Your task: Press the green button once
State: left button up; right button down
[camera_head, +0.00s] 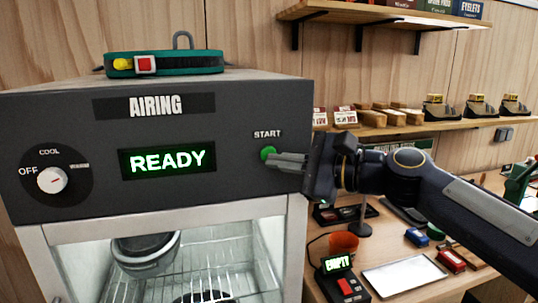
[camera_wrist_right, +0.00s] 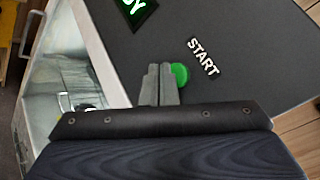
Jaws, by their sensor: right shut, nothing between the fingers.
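The green button (camera_head: 267,154) sits under the word START on the dark front panel of the airing cabinet (camera_head: 240,110). In the right wrist view the green button (camera_wrist_right: 180,75) shows just beside my fingertips, partly covered by them. My right gripper (camera_head: 278,160) is shut and empty, its fingertips at the lower right edge of the button in the head view. I cannot tell whether they touch it. The right gripper (camera_wrist_right: 160,72) also shows in the wrist view. The display (camera_head: 167,161) reads READY in green. My left gripper is not in view.
A dial (camera_head: 52,180) with OFF and COOL marks is at the panel's left. A green strap with a buckle (camera_head: 165,64) lies on the cabinet.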

jog(key=shift+w, duration=0.15)
jog(key=shift+w+a+p, duration=0.15)
jog(key=shift+w+p, duration=0.15)
jog(key=shift+p, duration=0.05)
jog(key=shift+w+a+p, duration=0.1)
jog(key=shift+w+p, duration=0.2)
jog(key=shift+w, duration=0.05)
dwell(0.7)
dwell(0.4)
jog(key=shift+s+d+b, duration=0.2)
jog(key=shift+s+b, duration=0.4)
jog(key=shift+s, duration=0.15)
